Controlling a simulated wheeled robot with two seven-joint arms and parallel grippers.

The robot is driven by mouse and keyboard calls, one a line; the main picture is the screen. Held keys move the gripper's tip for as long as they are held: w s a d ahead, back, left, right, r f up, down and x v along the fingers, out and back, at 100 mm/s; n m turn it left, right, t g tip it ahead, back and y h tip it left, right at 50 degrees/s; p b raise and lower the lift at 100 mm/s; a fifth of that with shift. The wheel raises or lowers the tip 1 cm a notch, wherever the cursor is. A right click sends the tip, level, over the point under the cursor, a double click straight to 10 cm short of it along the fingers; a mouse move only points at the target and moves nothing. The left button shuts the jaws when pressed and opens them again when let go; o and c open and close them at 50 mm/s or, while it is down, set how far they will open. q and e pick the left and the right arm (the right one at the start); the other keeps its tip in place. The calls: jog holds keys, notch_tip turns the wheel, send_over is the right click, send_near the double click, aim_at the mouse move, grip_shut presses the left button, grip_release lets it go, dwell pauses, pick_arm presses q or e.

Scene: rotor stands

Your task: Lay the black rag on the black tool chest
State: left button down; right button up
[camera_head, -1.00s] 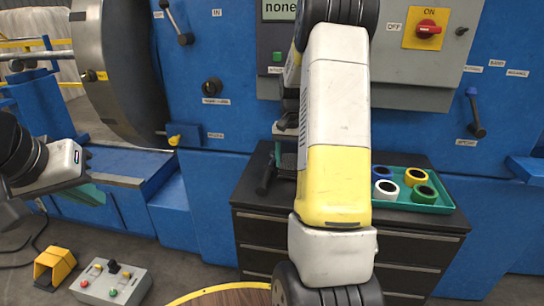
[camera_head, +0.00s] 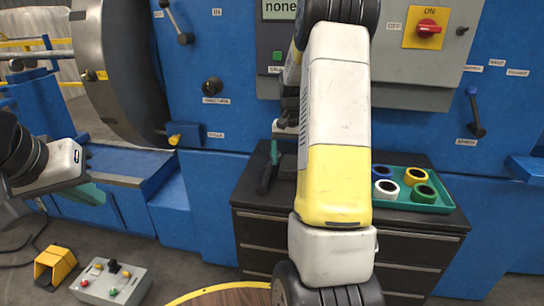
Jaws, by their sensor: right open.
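The black tool chest (camera_head: 345,224) stands against the blue machine, with dark drawers and a dark top. A dark flat patch (camera_head: 287,168) on its top, left of my right arm, may be the black rag; it blends with the top and is partly hidden by the arm. My right gripper (camera_head: 287,127) is open above the back left of the chest, mostly hidden behind my own white and yellow arm.
A green tray (camera_head: 442,208) with several coloured rings stands on the chest's right side. A control box (camera_head: 110,284) and yellow pedal (camera_head: 54,264) sit on the floor. A round wooden top (camera_head: 232,297) shows below.

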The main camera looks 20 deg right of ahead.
aim_at(290, 164)
notch_tip(290, 164, up, 10)
jog(key=s+a+r+n+t, duration=0.2)
jog(key=s+a+r, duration=0.3)
jog(key=a+r, duration=0.1)
jog(key=s+a+n+t+y, duration=0.1)
jog(key=s+a+n+t, duration=0.1)
jog(key=s+a, duration=0.4)
jog(key=s+a+n+t+y, duration=0.1)
jog(key=s+a+n+t, duration=0.1)
jog(key=s+a, duration=0.5)
jog(key=s+r+n, duration=0.1)
jog(key=s, duration=0.5)
jog(key=shift+s, duration=0.15)
